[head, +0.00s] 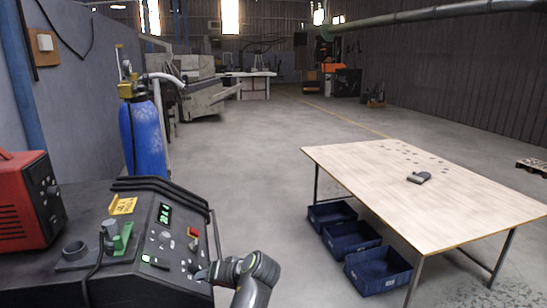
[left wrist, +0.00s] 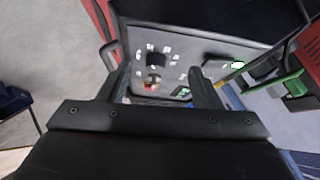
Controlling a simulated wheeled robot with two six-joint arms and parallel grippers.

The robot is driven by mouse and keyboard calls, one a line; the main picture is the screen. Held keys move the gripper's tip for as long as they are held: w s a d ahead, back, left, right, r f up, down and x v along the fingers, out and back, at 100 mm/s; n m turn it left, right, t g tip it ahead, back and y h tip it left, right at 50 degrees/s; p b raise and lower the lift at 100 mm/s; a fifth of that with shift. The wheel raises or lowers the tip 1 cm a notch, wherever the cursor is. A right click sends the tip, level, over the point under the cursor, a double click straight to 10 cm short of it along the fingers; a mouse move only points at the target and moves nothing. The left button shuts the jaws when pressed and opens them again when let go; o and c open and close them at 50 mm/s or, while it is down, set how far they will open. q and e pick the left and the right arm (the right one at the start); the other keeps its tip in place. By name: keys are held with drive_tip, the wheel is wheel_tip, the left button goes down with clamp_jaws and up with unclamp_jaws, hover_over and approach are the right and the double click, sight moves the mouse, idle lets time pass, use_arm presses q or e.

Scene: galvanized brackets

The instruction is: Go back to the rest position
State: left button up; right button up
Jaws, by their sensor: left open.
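My left gripper (head: 204,273) is at the bottom of the head view, at the right edge of the black control panel (head: 158,268), pointing left at it. In the left wrist view its two dark fingers stand apart with nothing held between them; the gripper (left wrist: 152,62) faces the panel with its knob and buttons. I cannot tell whether a fingertip touches the panel. My right gripper is in neither view.
A red machine (head: 30,200) and a green clamp-like part (head: 123,238) are at the left. A blue gas cylinder (head: 142,140) stands behind the panel. A wooden table (head: 440,207) is at right, with blue bins (head: 378,270) beside its legs. Open floor lies between.

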use_arm(q)
drive_tip(key=s+a+f+n+g+h, duration=0.1)
drive_tip(key=s+a+f+g+h, duration=0.15)
drive_tip(key=s+a+f, duration=1.2)
drive_tip(key=s+r+m+h, duration=0.2)
drive_tip(key=s+h, duration=0.2)
drive_tip(key=s, duration=2.3)
wheel_tip(320, 180, down, 26)
drive_tip(key=a+g, duration=0.1)
drive_tip(key=a, duration=0.2)
drive_tip(key=s+d+f+g+h+b, duration=0.1)
drive_tip(key=s+f, duration=1.4)
drive_tip(key=shift+d+f, duration=0.35)
drive_tip(key=shift+d, duration=0.05)
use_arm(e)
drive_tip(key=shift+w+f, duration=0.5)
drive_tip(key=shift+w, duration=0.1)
